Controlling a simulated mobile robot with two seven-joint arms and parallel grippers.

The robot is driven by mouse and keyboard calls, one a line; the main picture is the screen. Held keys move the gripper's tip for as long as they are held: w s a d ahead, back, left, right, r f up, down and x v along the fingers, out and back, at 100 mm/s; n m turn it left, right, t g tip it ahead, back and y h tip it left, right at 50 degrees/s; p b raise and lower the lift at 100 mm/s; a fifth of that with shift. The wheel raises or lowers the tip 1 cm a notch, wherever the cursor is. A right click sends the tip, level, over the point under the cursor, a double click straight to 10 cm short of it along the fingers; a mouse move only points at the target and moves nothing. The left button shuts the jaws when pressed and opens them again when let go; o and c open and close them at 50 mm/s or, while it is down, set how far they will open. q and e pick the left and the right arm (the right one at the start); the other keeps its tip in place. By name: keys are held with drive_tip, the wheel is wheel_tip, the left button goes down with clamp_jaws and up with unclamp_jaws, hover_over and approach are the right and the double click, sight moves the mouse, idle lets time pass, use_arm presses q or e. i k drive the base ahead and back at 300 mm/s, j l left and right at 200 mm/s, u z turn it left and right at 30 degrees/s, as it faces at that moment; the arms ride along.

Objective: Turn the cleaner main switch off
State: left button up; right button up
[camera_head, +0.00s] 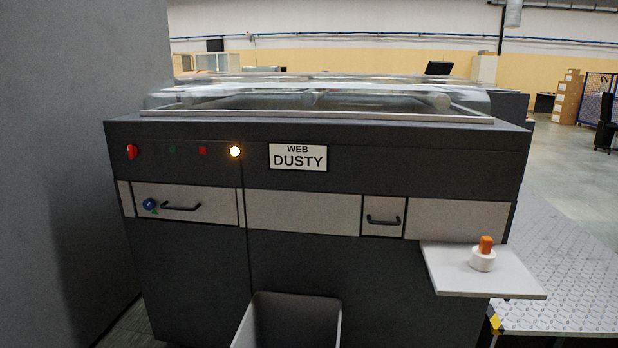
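The dark grey cleaner cabinet (400,158) stands in front of me, with a transparent cover on top. A red rotary switch (132,151) sits at the left end of its upper front panel. To the right of it are a small dark green button (172,150), a small red button (203,151) and a lit yellow-white lamp (235,151). A sign (298,157) reads "WEB DUSTY". The exact angle of the switch's handle is too small to tell. Neither of my grippers shows in the head view.
A drawer (220,205) with a black handle and blue knob is below the switch. An open bin (285,322) stands low in front. A side shelf (450,272) juts out at right with a white roll (482,262) and an orange item. A grey wall (60,120) closes the left.

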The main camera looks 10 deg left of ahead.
sight(133, 152)
drive_tip(key=u, duration=1.25)
drive_tip(key=i+j+u, duration=0.2)
drive_tip(key=i, duration=0.3)
